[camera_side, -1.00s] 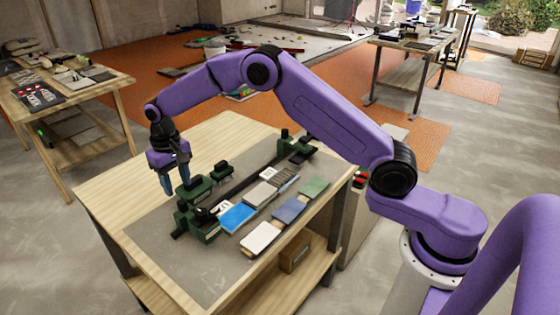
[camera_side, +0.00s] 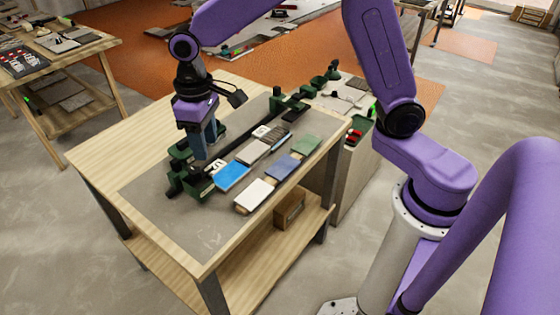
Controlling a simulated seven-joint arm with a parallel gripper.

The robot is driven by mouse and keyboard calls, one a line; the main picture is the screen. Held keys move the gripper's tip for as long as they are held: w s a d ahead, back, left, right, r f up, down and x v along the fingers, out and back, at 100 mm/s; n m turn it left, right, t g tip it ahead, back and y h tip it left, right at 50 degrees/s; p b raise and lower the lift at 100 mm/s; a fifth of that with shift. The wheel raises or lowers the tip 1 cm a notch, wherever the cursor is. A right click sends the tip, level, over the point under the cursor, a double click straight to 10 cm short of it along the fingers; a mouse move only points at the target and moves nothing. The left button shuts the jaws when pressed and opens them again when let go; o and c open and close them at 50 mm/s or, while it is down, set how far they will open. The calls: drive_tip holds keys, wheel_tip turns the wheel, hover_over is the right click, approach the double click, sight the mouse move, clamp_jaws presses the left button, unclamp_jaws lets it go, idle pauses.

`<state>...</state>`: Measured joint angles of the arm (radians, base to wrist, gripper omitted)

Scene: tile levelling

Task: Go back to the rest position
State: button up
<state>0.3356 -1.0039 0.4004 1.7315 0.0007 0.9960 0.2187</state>
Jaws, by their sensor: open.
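My gripper (camera_side: 204,148) hangs from my purple arm with its fingers pointing down, above the left part of the workbench (camera_side: 130,138). It is open, and I see nothing held in it. It covers part of the dark green fixture (camera_side: 180,190) at the near left end of the long dark rail (camera_side: 262,116). I cannot tell the gap between fingertips and fixture.
A blue tile (camera_side: 232,176), a white tile (camera_side: 254,194), a slate-blue tile (camera_side: 283,167) and a green tile (camera_side: 306,145) lie on the grey mat (camera_side: 205,232). A side table (camera_side: 95,45) stands back left. The bench's left top is clear.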

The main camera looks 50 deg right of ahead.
drive_tip(key=s+d+n, duration=0.2)
drive_tip(key=s+d, duration=0.2)
drive_tip(key=s, duration=0.4)
drive_tip(key=s+d+r+n, duration=0.1)
drive_tip(key=s+d+n, duration=0.2)
drive_tip(key=s, duration=0.6)
drive_tip(key=s+d+n, duration=0.2)
drive_tip(key=s+d, duration=0.5)
drive_tip(key=s, duration=0.2)
drive_tip(key=shift+r, duration=0.15)
drive_tip(key=shift+s, duration=0.1)
